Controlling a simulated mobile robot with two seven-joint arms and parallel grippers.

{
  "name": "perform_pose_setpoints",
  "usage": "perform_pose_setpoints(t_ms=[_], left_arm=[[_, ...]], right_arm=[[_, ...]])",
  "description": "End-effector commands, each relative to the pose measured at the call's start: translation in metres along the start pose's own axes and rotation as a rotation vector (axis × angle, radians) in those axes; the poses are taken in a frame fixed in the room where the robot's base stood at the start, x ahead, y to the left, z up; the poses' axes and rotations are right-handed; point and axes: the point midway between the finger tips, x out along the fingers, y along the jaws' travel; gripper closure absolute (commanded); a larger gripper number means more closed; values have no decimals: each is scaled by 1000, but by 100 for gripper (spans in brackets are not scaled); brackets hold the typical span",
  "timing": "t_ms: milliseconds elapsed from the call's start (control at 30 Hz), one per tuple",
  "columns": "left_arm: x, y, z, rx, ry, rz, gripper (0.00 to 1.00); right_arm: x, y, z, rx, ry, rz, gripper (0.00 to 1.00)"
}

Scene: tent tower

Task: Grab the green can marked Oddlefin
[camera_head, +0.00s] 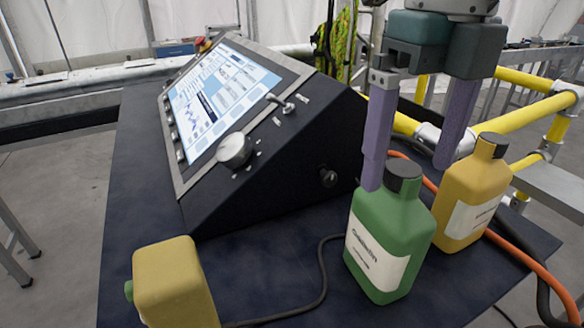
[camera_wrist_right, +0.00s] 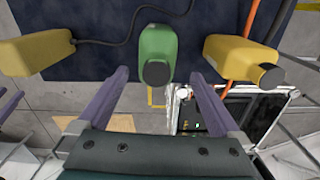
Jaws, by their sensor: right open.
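The green can (camera_head: 378,222) stands upright on the dark tabletop, with a black cap and a white label whose small print I cannot read surely. It also shows in the right wrist view (camera_wrist_right: 157,42), cap toward the camera. My right gripper (camera_head: 408,176) is open above the tabletop, its two purple fingers pointing down. One fingertip is at the left of the cap and the other is to its right. In the wrist view the fingers (camera_wrist_right: 159,74) are apart with nothing held, and the can shows between and beyond their tips.
A yellow bottle (camera_head: 470,190) stands close to the green can's right. A sloped console (camera_head: 280,165) with a screen is behind left. A black cable (camera_head: 322,270) and an orange hose (camera_head: 525,257) run nearby.

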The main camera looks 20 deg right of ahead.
Motion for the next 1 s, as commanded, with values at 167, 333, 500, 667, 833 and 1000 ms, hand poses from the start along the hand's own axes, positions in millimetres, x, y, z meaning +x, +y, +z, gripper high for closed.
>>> perform_pose_setpoints(t_ms=[167,333,500,667,833,1000], left_arm=[[-4,0,0,0,-5,1,50],[-8,0,0,1,-7,1,50],[-15,0,-2,2,-8,0,50],[-16,-1,-2,6,-9,-3,50],[-15,-2,-2,9,-9,-6,50],[-15,-2,-2,9,-9,-6,50]], right_arm=[[26,1,0,-1,3,2,0],[40,2,1,-3,4,3,0],[67,6,6,-2,6,3,0],[84,5,6,-3,2,4,0],[86,5,7,-4,0,4,0],[85,5,7,-4,0,4,12]])
